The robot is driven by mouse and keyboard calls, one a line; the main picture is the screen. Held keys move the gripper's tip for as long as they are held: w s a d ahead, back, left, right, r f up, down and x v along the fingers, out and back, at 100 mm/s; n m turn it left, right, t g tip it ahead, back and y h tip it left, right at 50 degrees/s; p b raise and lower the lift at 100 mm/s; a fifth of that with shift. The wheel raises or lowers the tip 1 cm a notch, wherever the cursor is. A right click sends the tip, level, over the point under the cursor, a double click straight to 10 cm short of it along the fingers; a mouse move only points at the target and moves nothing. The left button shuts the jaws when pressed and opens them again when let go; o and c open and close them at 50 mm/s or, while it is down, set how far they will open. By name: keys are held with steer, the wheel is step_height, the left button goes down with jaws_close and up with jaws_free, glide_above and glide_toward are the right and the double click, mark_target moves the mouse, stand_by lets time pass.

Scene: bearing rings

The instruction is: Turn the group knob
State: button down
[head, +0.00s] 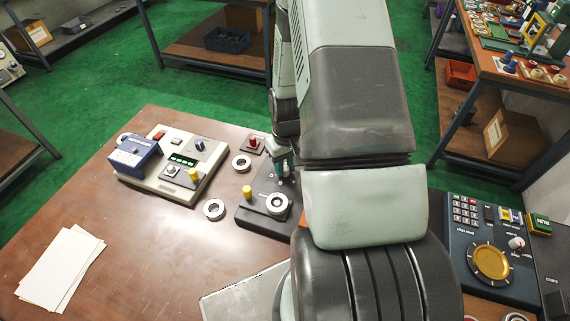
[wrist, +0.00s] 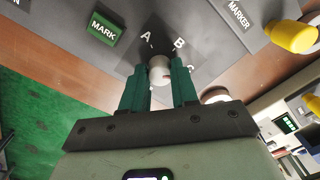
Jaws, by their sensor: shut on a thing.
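The group knob (wrist: 160,66) is a small pale knob on a dark plate with the letters A and B beside it, and another letter partly hidden. In the wrist view, my gripper (wrist: 159,82) has its two green fingers on either side of this knob, shut on it. In the head view, my gripper (head: 284,172) reaches down at the dark station (head: 250,217), largely covered by my own arm. The knob is not clear in that view. Its pointer direction cannot be told.
A green MARK button (wrist: 104,29) and a yellow MARKER knob (wrist: 292,36) flank the plate. In the head view, a ring (head: 277,204) sits on the station; loose rings (head: 214,209) lie left. A beige panel (head: 178,168) stands farther left. Papers (head: 61,268) lie front left.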

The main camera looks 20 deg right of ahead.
mark_target(286, 167)
steer(key=shift+m, duration=0.9)
steer(key=c, duration=0.9)
jaws_free()
steer(key=shift+o, duration=0.2)
step_height(286, 167, up, 11)
steer(key=shift+d, duration=0.15)
